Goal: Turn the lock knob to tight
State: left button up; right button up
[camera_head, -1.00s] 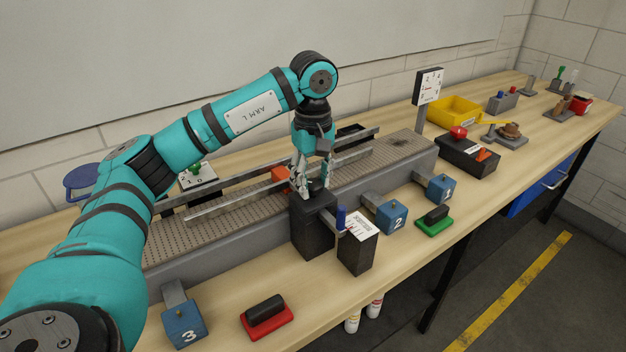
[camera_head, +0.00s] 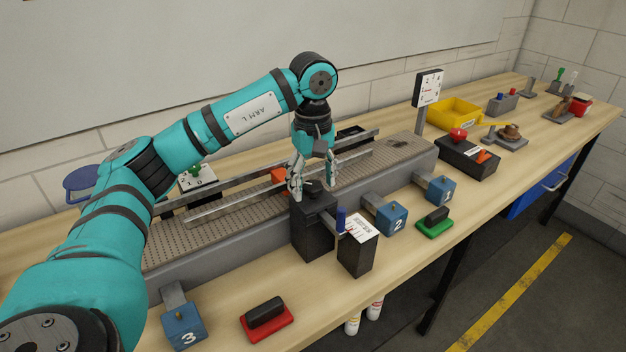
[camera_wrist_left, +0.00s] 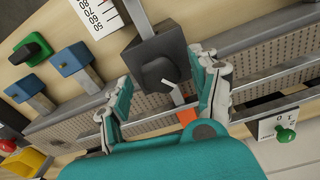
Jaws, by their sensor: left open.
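The lock knob (camera_head: 315,188) is a black knob on top of a black box (camera_head: 313,228) at the front side of the conveyor. My left gripper (camera_head: 311,180) points down over it with its fingers spread. In the left wrist view the black knob (camera_wrist_left: 160,74) lies between the open fingers (camera_wrist_left: 160,66), with visible gaps on both sides. A light pointer-like strip (camera_wrist_left: 174,92) shows beside the knob there. I cannot read any tight mark by it. My right gripper is not in view.
A blue pin (camera_head: 341,218) and a white scale card (camera_head: 358,229) on a black block stand just right of the box. Conveyor rails (camera_head: 235,203) run behind.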

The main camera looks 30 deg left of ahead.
aim_at(313, 185)
pick_arm(q)
notch_tip(313, 185, up, 12)
dwell(0.6)
dwell(0.5)
